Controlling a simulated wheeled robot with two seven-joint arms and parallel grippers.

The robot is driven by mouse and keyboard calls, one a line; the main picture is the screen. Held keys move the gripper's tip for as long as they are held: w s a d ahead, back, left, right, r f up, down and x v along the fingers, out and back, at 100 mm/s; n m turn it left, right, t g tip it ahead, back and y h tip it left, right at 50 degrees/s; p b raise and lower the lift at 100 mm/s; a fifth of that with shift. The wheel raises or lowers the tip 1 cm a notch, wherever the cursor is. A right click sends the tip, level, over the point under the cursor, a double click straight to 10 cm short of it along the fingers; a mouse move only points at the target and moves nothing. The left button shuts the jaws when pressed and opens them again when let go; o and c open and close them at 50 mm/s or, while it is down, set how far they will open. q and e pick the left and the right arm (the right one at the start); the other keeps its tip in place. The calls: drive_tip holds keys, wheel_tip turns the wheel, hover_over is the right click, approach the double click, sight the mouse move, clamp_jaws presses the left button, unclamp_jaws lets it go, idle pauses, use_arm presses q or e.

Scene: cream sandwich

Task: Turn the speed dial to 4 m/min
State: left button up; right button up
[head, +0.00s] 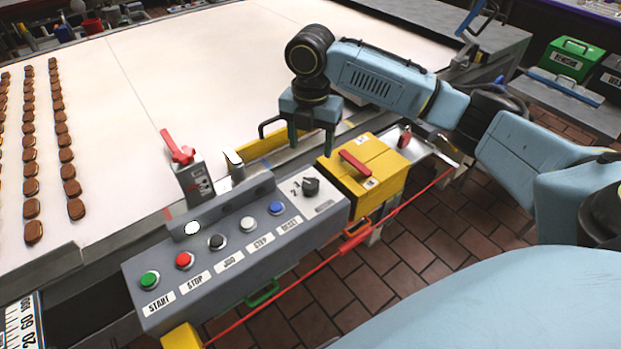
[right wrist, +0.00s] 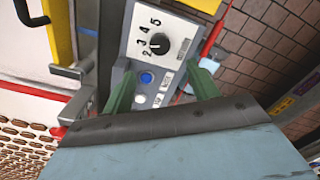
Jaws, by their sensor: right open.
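The speed dial is a black round knob (head: 310,186) at the right end of the grey control panel (head: 210,240). In the right wrist view the dial (right wrist: 159,43) shows the numbers 2, 3, 4 and 5 around its left and upper side. A light mark on the knob faces left, towards the 2 and 3; I cannot tell the exact setting. My right gripper (head: 313,150) points down behind and above the dial, apart from it. Its green fingers (right wrist: 163,73) are open and empty. My left gripper is not in view.
Several push buttons, including a blue one (head: 277,208), line the panel. A yellow box with a red handle (head: 355,162) stands right of the dial. A red-handled lever (head: 178,150) rises behind the panel. The white conveyor belt (head: 200,60) carries rows of brown biscuits.

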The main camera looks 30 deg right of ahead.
sight(311, 183)
wheel_tip(311, 183, down, 12)
drive_tip(key=shift+r, duration=0.15)
idle(0.3)
drive_tip(key=shift+r, duration=0.1)
drive_tip(key=c, duration=1)
